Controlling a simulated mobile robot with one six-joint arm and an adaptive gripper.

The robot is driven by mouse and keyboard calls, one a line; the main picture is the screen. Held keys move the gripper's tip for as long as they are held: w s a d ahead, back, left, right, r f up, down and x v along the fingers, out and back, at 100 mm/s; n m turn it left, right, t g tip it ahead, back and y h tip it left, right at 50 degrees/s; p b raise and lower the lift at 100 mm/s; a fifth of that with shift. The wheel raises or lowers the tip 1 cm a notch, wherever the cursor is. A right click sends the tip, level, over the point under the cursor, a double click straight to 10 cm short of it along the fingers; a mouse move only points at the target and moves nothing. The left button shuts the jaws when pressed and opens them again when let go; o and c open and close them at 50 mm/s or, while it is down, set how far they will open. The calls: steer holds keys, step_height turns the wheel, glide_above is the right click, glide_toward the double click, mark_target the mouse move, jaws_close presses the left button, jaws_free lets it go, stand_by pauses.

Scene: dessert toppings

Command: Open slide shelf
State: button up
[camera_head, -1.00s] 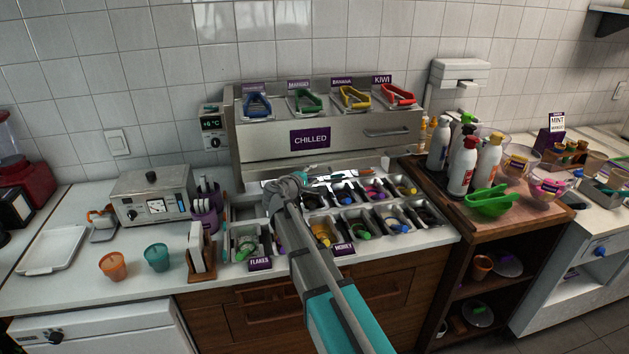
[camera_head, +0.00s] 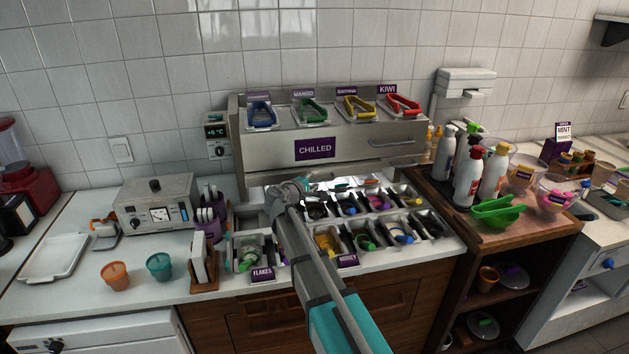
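A steel unit labelled CHILLED (camera_head: 345,149) stands at the back of the counter. Its front has a horizontal bar handle (camera_head: 392,140) at the right, and colored tongs lie in compartments on its top. I cannot tell for sure which part is the slide shelf. My arm reaches up from the bottom of the view. My gripper (camera_head: 285,190) is over the left part of the topping trays, in front of and below the unit's front, well left of the handle. Its fingers are too small and hidden to show whether they are open. I see nothing held.
Several topping trays (camera_head: 400,218) with colored utensils fill the counter before the unit. A metal appliance (camera_head: 157,203), an orange cup (camera_head: 116,276) and a teal cup (camera_head: 160,267) stand left.

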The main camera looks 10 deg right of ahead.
steer(key=p+v, duration=0.2)
steer(key=v, duration=1.3)
steer(key=shift+s, duration=0.25)
stand_by(1.5)
stand_by(0.6)
steer(key=shift+w+d+f, duration=0.1)
steer(key=shift+w+d, duration=0.05)
steer(key=shift+d, duration=0.5)
steer(key=shift+w+d+f, duration=0.1)
steer(key=shift+w+d, duration=0.05)
steer(key=shift+d, duration=0.5)
steer(key=b+x, duration=0.2)
steer(key=x, duration=1.1)
steer(key=shift+w+d, duration=0.25)
steer(key=shift+w, duration=0.1)
steer(key=shift+c, duration=0.3)
jaws_close()
